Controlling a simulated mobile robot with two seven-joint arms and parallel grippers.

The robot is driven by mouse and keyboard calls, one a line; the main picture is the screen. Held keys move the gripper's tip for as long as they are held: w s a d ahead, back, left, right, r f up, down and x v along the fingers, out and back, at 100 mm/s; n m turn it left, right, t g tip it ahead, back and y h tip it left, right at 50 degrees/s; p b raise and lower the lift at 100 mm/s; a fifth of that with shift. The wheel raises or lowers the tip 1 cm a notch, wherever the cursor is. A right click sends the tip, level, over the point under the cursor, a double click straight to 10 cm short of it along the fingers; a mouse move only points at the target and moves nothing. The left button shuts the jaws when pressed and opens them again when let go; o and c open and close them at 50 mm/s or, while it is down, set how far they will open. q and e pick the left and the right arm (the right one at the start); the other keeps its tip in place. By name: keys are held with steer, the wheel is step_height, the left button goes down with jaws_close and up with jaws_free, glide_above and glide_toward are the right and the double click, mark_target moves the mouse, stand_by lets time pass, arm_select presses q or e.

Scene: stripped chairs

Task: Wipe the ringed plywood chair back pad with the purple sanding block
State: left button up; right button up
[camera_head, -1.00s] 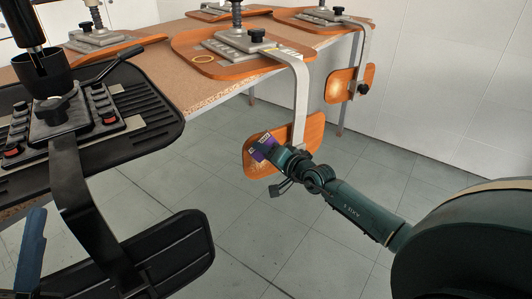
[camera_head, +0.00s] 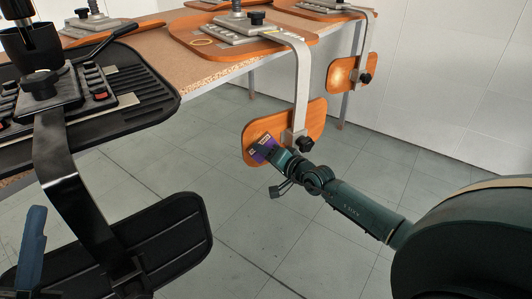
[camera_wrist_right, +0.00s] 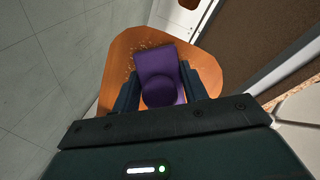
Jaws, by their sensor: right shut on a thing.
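My right gripper (camera_head: 279,159) is shut on the purple sanding block (camera_head: 262,148), at the pad's lower left part. In the right wrist view the block (camera_wrist_right: 160,75) sits between the fingers, over the orange pad (camera_wrist_right: 118,62). Pale specks (camera_wrist_right: 133,62) show on the pad beside it. I cannot tell whether block and pad touch.
A black chair (camera_head: 150,105) with a lower black pad (camera_head: 165,245) stands at the left. Another plywood back pad (camera_head: 342,74) hangs farther back at the right. The workbench (camera_head: 205,72) bears more chairs. The grey tiled floor (camera_head: 270,220) below is clear.

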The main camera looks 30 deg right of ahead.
steer(key=shift+w+a+f+b, duration=0.15)
steer(key=shift+f+b, duration=0.6)
steer(key=shift+f, duration=0.5)
steer(key=shift+s+a+f+b, duration=0.1)
steer(key=shift+f+b, duration=0.65)
steer(key=shift+f, duration=0.45)
step_height(320, 180, up, 4)
steer(key=p, duration=0.4)
steer(key=shift+w+r, duration=0.1)
steer(key=shift+r, duration=0.15)
step_height(320, 180, up, 6)
steer(key=p, duration=0.6)
steer(key=shift+r, duration=0.1)
steer(key=shift+f+b, duration=1.55)
steer(key=shift+f, duration=0.45)
step_height(320, 180, down, 3)
steer(key=b, duration=0.3)
steer(key=shift+f, duration=0.2)
steer(key=shift+f+b, duration=1.55)
steer(key=shift+f, duration=0.3)
steer(key=shift+r, duration=0.1)
